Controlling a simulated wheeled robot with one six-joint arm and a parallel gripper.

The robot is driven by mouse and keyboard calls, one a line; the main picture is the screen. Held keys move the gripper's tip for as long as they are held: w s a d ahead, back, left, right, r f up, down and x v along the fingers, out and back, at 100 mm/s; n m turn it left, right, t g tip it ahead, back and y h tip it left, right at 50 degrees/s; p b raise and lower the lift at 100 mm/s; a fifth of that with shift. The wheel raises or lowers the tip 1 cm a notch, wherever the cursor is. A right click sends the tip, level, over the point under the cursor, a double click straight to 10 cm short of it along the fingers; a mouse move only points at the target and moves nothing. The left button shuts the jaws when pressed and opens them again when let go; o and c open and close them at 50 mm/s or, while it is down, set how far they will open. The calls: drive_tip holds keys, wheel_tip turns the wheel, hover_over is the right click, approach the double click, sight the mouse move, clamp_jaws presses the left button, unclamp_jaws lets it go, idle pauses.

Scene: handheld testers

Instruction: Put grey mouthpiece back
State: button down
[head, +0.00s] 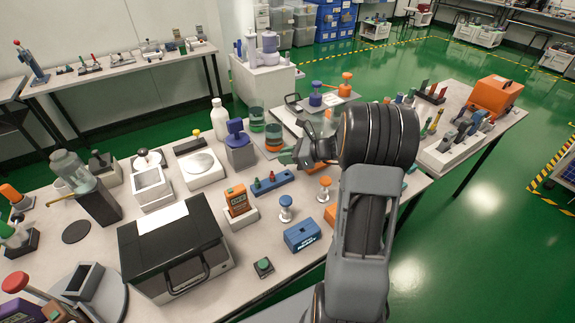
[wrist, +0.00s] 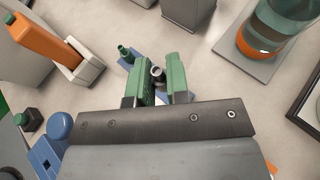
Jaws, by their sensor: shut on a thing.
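My gripper (head: 291,156) hangs over the table, just above and right of a blue rack (head: 268,183) in the head view. A red mouthpiece (head: 257,184) and a green mouthpiece (head: 272,177) stand in that rack. In the wrist view the gripper's green fingers (wrist: 161,78) are shut on the small grey mouthpiece (wrist: 157,72), whose round open end shows between them. The green mouthpiece (wrist: 124,52) stands just left of the fingers. Blue of the rack shows beneath them. The fingers hide much of the rack, and I cannot tell whether the grey mouthpiece touches it.
An orange tester (head: 237,201) in a white holder stands left of the rack. A jar with an orange band (head: 273,137) stands behind it. A blue-topped stand (head: 286,208) and a blue box (head: 302,236) are in front. Bare tabletop lies between them.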

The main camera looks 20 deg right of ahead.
drive_tip(key=shift+w+d+f, duration=0.35)
drive_tip(key=shift+w+f, duration=0.1)
drive_tip(key=shift+f, duration=1.75)
drive_tip(key=shift+f+b, duration=0.1)
drive_tip(key=shift+b, duration=0.25)
drive_tip(key=shift+f, duration=0.3)
drive_tip(key=c, duration=1.6)
unclamp_jaws()
drive_tip(key=o, duration=0.5)
drive_tip(key=shift+r, duration=0.1)
